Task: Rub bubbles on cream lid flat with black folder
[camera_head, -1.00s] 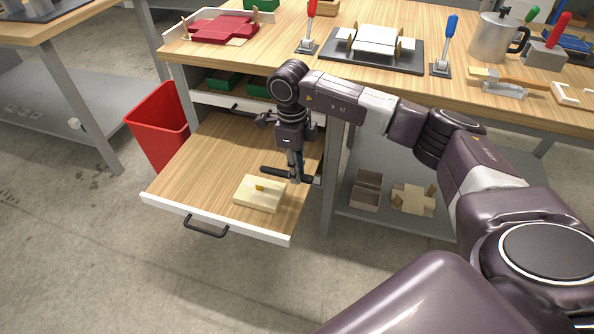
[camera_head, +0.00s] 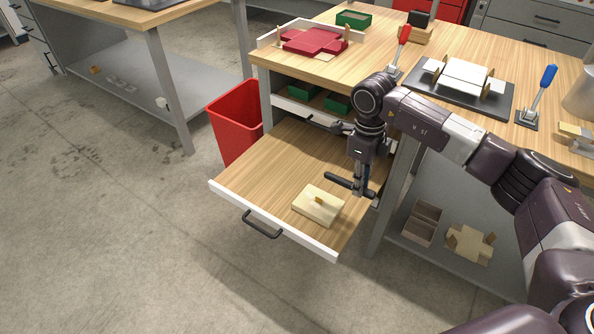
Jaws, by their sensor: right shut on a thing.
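The cream lid (camera_head: 311,211) lies in the open wooden drawer, near its front. A small tan tab (camera_head: 319,200) sits on its top. Bubbles on its surface are too small to make out. My right gripper (camera_head: 364,186) points down just behind and to the right of the lid. It is shut on the black folder (camera_head: 343,181), a dark bar that sticks out to the left, behind the lid. The folder looks apart from the lid, but its exact height is hard to tell. My left gripper is out of view.
The drawer front (camera_head: 276,224) has a black handle. A red bin (camera_head: 234,125) stands to its left. The bench (camera_head: 385,62) above holds a red box blank (camera_head: 315,41), a dark plate with a white blank (camera_head: 465,75) and upright tools. The drawer's left part is clear.

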